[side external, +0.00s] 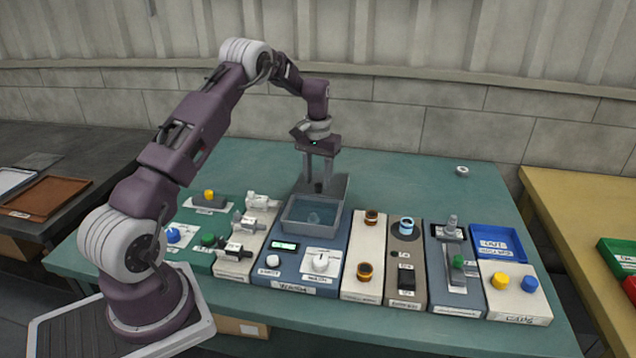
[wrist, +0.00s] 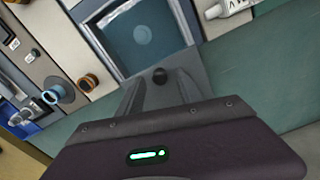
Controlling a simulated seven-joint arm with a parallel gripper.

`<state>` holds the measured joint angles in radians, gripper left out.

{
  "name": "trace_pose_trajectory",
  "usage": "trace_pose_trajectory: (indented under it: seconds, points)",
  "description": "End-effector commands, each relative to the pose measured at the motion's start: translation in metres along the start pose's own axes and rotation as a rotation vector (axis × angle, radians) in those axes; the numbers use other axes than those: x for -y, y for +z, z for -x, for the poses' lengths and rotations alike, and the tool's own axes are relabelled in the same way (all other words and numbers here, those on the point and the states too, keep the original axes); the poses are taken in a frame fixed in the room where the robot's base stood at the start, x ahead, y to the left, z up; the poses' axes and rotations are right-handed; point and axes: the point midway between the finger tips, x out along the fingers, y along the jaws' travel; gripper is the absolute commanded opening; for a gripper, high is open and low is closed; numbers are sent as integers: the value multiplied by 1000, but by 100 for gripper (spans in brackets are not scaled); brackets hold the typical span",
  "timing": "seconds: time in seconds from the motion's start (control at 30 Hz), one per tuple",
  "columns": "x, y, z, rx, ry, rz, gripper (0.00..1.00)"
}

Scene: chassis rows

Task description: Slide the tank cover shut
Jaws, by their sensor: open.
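The tank (side external: 291,222) is a grey-rimmed open box on the blue-grey panel, with a bluish inside in plain view. The tank also shows in the wrist view (wrist: 142,35). Its cover (side external: 339,187) is a flat grey plate drawn back behind the tank, away from the opening. A dark round knob (wrist: 159,75) stands on the cover. My gripper (side external: 318,179) points down over the cover, its two fingers apart on either side of the knob. I cannot tell whether a finger touches the knob.
The panel in front of the tank carries a green display (side external: 285,245) and a white dial (side external: 320,262). Panels with valves and switches stand to the left. Panels with brown rings, a slider (side external: 458,262) and coloured buttons stand to the right. The green table behind is mostly clear.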

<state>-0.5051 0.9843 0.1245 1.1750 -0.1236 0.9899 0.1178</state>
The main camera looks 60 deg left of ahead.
Motion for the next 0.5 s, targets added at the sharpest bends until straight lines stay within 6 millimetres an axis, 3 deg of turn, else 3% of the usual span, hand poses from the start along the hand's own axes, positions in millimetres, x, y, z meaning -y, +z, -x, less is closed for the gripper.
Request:
trace_pose_trajectory:
  seconds: [0.13,0.37,0.4,0.5]
  points:
    - [0,0,-16,1,0,0,43]
    - [0,0,-18,-1,0,-1,43]
    - [0,0,-18,-1,0,-1,41]
    - [-1,0,-18,-1,0,-1,21]
